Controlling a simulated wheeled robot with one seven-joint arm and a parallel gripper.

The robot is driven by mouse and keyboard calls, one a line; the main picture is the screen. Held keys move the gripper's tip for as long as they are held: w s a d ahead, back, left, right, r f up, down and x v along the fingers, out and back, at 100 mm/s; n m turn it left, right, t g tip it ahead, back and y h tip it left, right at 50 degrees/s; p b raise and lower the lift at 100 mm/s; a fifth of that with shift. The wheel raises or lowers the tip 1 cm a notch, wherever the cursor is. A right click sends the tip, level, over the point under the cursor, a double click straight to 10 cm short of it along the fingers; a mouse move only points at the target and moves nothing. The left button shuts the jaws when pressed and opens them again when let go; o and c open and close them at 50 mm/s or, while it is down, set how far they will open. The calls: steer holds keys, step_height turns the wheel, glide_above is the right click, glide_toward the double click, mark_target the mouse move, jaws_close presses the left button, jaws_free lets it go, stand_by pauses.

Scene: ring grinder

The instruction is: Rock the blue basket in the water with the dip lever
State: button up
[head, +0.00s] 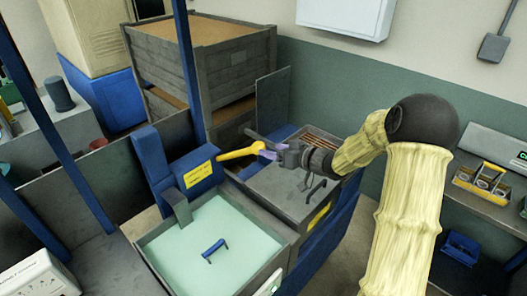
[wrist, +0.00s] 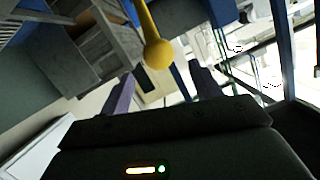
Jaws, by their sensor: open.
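The yellow dip lever (head: 238,153) sticks out from a blue housing with a yellow label (head: 199,174), its round knob pointing right toward my gripper. My gripper (head: 267,149) is open at the knob end. In the wrist view the knob (wrist: 158,53) shows between and just past the two purple fingertips (wrist: 163,80), with a gap to each side. I cannot tell how deep it sits between them. The blue basket is in the pale green water tank (head: 180,262); only its blue handle (head: 214,249) shows clearly, and the rest is hidden.
Large grey wooden crates (head: 238,72) stand behind. A blue post (head: 187,70) rises left of the lever. A shelf with a yellow tool carrier (head: 485,183) is at the right.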

steer(key=b+v, duration=0.1)
steer(key=v, duration=0.9)
steer(key=shift+r+b, duration=0.2)
steer(key=shift+b, duration=0.2)
steer(key=shift+d, duration=0.1)
